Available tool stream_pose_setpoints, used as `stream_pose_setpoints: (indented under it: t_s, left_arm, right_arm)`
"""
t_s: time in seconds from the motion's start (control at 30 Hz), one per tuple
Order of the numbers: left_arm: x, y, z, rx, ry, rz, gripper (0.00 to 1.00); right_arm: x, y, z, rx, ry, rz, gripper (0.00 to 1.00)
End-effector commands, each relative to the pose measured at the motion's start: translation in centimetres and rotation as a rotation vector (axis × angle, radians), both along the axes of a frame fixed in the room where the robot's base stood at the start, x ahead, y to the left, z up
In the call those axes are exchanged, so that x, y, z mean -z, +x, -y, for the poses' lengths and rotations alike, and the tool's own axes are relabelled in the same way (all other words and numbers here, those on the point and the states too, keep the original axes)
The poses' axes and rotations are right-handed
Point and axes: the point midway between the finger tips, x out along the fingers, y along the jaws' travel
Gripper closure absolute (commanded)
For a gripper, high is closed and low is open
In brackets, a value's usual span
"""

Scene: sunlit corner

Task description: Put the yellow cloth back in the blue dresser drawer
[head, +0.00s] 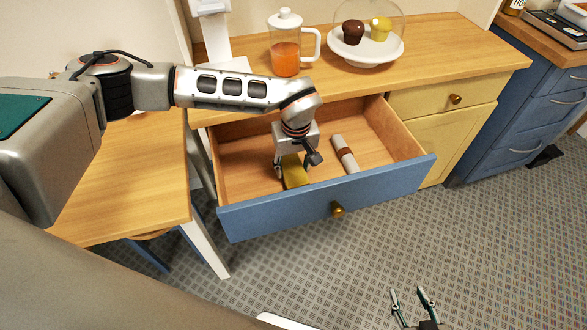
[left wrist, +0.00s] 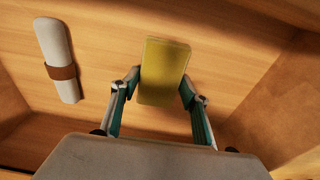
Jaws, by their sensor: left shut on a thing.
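The blue dresser drawer (head: 375,192) is pulled open in the head view, with a brass knob on its front. The yellow cloth (head: 295,172) is a small folded block inside the drawer's outline, near its left half. It also shows in the left wrist view (left wrist: 165,70), above the wooden drawer floor. My left gripper (head: 294,167) reaches down into the drawer and is shut on the cloth, with a finger on each side of it. I cannot tell whether the cloth touches the floor. My right gripper (head: 412,298) is low at the bottom edge, its two fingers apart and empty.
A white roll with a brown band (head: 345,154) lies in the drawer, right of the cloth. On the dresser top stand a jug of orange drink (head: 286,52) and a domed cake stand (head: 365,52). A wooden table (head: 130,185) is at left.

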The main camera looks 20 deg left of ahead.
Motion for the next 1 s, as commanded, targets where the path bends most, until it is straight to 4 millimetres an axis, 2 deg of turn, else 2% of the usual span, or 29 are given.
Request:
stream_pose_setpoints:
  t_s: [0.03,0.1,0.47,0.5,0.53,0.87,1.0]
  left_arm:
    - [0.93,-0.13,0.04,0.000,-0.001,-0.004,0.75]
    - [1.36,-0.08,0.05,0.001,-0.001,-0.002,0.75]
    - [1.58,-0.03,0.05,0.001,0.000,0.000,0.75]
    - [1.55,-0.02,0.05,0.001,-0.001,0.000,0.47]
    - [1.54,-0.02,0.05,0.001,-0.001,0.000,0.39]
    - [1.49,-0.02,0.04,0.001,-0.001,0.000,0.38]
    - [0.60,0.01,0.07,0.002,0.000,0.003,0.38]
  right_arm:
    - [0.30,-0.11,0.02,0.000,-0.002,-0.003,0.60]
    - [0.35,-0.13,0.04,0.000,-0.003,-0.004,0.60]
    - [0.36,-0.14,0.08,-0.002,-0.004,-0.004,0.60]
    - [0.32,-0.13,0.08,-0.003,-0.004,-0.003,0.60]
    - [0.32,-0.13,0.08,-0.003,-0.004,-0.003,0.60]
    - [0.29,-0.14,0.04,-0.003,-0.004,-0.003,0.60]
    - [0.07,-0.08,0.03,-0.003,-0.003,-0.001,0.60]
